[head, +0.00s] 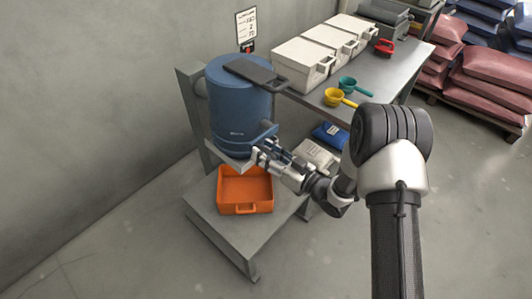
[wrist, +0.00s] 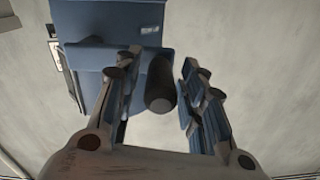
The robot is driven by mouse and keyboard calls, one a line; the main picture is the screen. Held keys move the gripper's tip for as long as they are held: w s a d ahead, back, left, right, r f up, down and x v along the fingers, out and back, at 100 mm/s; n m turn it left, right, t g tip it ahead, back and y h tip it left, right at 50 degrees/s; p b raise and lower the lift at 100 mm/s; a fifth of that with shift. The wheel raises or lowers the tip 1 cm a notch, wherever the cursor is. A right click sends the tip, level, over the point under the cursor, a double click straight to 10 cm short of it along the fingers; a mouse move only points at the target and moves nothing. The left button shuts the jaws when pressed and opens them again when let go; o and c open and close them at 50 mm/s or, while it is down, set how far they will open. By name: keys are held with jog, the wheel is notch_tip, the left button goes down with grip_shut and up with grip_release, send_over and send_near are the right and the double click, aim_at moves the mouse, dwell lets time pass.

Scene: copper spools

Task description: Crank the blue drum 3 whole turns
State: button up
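The blue drum (head: 236,100) stands upright on a grey stand by the wall, with a dark flat piece (head: 256,74) across its top. Part of the drum shows in the wrist view (wrist: 120,14). My gripper (head: 264,150) is at the lower right of the drum, by a blue part that juts out there. In the wrist view my gripper (wrist: 158,66) is open. A dark round handle (wrist: 160,92) lies between the two fingers, nearer the left one, with a clear gap on the right. Contact with the left finger is unclear.
An orange tray (head: 245,188) sits on the low shelf (head: 226,230) below the drum. A grey table (head: 400,70) to the right holds white boxes (head: 303,62), a yellow scoop (head: 335,97) and a teal scoop (head: 347,84). A posted sign (head: 247,28) is behind the drum.

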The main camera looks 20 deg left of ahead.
grip_shut()
dwell(0.3)
jog(key=shift+r, duration=0.15)
